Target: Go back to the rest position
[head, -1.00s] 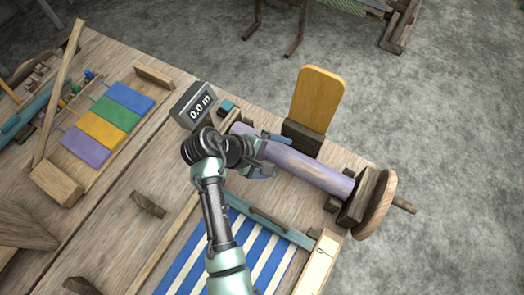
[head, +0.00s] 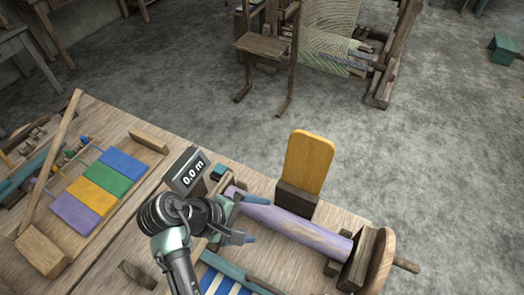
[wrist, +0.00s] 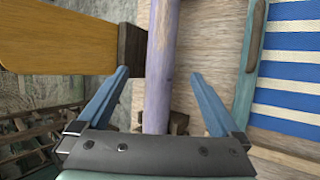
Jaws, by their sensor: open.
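My gripper (head: 257,220) is open, with its two blue fingers apart and nothing between them that it grips. In the head view it is over the left part of the purple roller (head: 296,226). In the wrist view the fingers of my gripper (wrist: 162,90) stand on either side of the purple roller (wrist: 161,65), which lies beyond them; I cannot tell whether they touch it. The display (head: 187,171) beside my wrist reads 0.0 m.
A yellow paddle (head: 308,160) stands upright behind the roller. A wooden wheel (head: 376,262) sits at the roller's right end. Blue-and-white striped cloth (wrist: 295,85) lies beside it. Coloured blocks (head: 97,190) are at the left. A loom (head: 335,45) stands on the floor behind.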

